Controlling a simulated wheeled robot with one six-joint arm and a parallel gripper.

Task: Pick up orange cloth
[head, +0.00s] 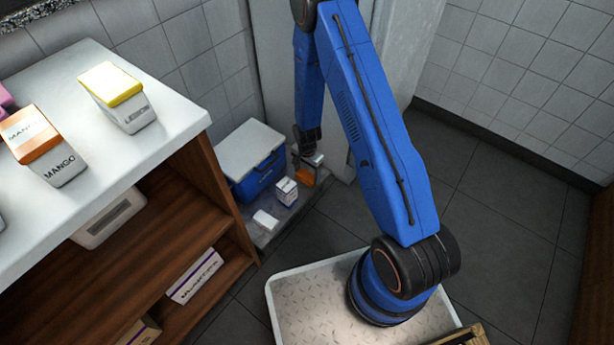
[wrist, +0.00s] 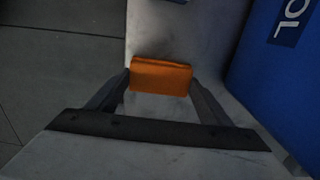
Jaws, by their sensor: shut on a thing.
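The orange cloth (wrist: 161,77) is a small folded block between the two fingers of my gripper (wrist: 161,82) in the wrist view. The fingers press on its left and right sides, so my gripper is shut on it. In the head view the orange cloth (head: 304,176) shows low in the corner, at the end of my blue arm, with my gripper (head: 306,168) over it. It is over or on the grey low platform; I cannot tell whether it touches the surface.
A blue cooler box (head: 254,172) with a grey lid stands just left of my gripper. A small white box (head: 286,191) and a white folded item (head: 265,220) are close by on the low platform (head: 262,238). A wooden shelf unit (head: 215,180) with dessert tubs stands at left. Open floor (head: 490,220) lies right.

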